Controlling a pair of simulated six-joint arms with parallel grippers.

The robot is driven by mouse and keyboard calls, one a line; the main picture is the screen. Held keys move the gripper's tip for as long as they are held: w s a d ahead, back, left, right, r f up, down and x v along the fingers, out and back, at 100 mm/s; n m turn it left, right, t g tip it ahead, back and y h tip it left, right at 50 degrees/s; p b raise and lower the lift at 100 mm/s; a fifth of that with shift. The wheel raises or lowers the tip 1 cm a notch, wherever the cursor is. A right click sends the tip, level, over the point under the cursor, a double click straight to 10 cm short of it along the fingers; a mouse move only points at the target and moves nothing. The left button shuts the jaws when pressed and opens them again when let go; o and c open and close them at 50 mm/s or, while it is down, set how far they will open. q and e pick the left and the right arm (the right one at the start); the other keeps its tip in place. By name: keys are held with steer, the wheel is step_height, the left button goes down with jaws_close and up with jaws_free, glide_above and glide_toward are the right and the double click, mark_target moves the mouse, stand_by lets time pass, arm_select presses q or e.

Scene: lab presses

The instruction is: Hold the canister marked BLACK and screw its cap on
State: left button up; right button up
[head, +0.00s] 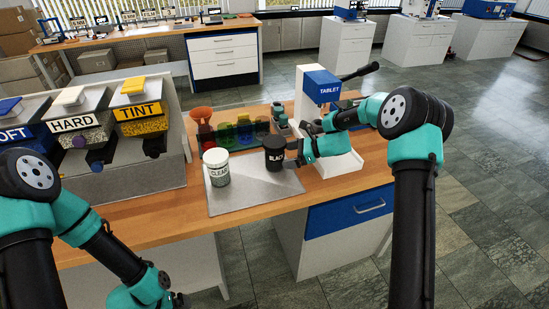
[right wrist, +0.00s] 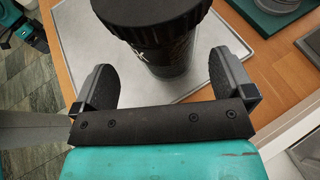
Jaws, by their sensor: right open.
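The black canister marked BLACK (head: 275,158) stands upright on the grey mat (head: 256,190). A black ribbed cap (right wrist: 150,12) sits on its top; I cannot tell how tight it is. My right gripper (head: 291,155) is at the canister's right side, low and level. In the right wrist view its open fingers (right wrist: 163,78) point at the canister body (right wrist: 172,58), which lies between and just beyond the fingertips, with gaps on both sides. My left gripper (head: 172,300) hangs at the bottom left, away from the bench; its jaws are too small to judge.
The white canister marked CLEAR (head: 217,170) stands left of BLACK on the mat. Coloured jars (head: 243,130) and an orange funnel (head: 201,114) are behind. HARD and TINT bins (head: 140,115) stand left. The mat's front is clear.

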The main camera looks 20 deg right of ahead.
mark_target(278, 150)
steer(key=shift+f+x, duration=0.2)
steer(key=shift+x, duration=2.4)
steer(key=shift+w+d, duration=0.2)
steer(key=c, duration=1)
steer(key=shift+r, duration=0.1)
steer(key=shift+r, duration=0.45)
step_height(278, 150, up, 3)
steer(key=shift+s+f, duration=0.15)
steer(key=s+a, duration=0.1)
steer(key=s, duration=0.4)
steer(key=s+a+r, duration=0.1)
steer(key=s+a, duration=0.1)
steer(key=s, duration=0.3)
steer(key=s+a, duration=0.1)
steer(key=s, duration=0.4)
steer(key=shift+a+r, duration=0.15)
steer(key=shift+a, duration=0.15)
